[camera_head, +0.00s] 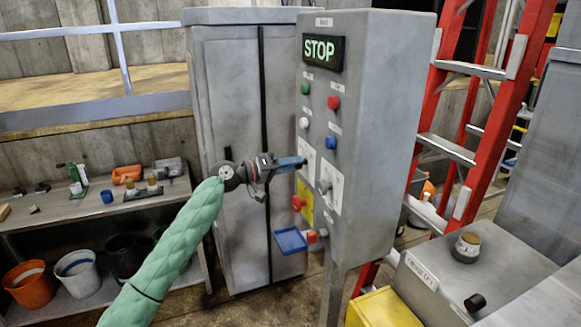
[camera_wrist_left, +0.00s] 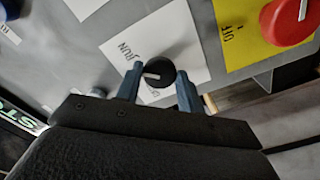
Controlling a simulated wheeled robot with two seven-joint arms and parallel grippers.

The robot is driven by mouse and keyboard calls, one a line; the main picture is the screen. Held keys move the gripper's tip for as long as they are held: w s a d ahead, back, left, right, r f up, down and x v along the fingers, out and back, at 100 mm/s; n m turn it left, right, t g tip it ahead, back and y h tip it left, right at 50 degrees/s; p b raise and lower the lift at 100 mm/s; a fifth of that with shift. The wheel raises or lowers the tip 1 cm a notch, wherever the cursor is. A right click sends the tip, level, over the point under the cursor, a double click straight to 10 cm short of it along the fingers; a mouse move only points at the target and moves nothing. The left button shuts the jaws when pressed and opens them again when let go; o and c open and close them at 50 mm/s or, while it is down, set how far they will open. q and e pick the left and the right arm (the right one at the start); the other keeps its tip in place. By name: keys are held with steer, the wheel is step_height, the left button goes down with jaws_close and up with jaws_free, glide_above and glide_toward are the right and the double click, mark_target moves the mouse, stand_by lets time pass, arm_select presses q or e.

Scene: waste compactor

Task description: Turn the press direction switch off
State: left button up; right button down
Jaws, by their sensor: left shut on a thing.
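In the left wrist view, a round black switch knob (camera_wrist_left: 157,74) with a white pointer mark sits on a white plate (camera_wrist_left: 135,35) lettered "RUN". The blue fingers of my left gripper (camera_wrist_left: 158,88) are on both sides of the knob, shut on it. In the head view, my left gripper (camera_head: 300,162) reaches the front of the grey control panel (camera_head: 385,110), at its left white plate (camera_head: 309,150). The fingers hide the knob there. I cannot tell from the pictures which switch is labelled press direction. My right gripper is not in view.
A second white plate with a knob (camera_head: 331,185) is close on the right. A yellow plate with a red knob (camera_head: 299,203) is just below; a blue flat piece (camera_head: 290,240) sticks out lower. A red ladder (camera_head: 480,130) stands behind the panel, right.

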arm_select(q)
steer(key=n+p, duration=0.1)
steer(key=n, duration=0.6)
steer(key=shift+n, duration=0.4)
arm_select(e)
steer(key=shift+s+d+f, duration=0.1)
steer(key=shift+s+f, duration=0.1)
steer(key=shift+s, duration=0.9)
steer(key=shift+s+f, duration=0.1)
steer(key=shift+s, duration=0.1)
arm_select(q)
steer(key=o, duration=1)
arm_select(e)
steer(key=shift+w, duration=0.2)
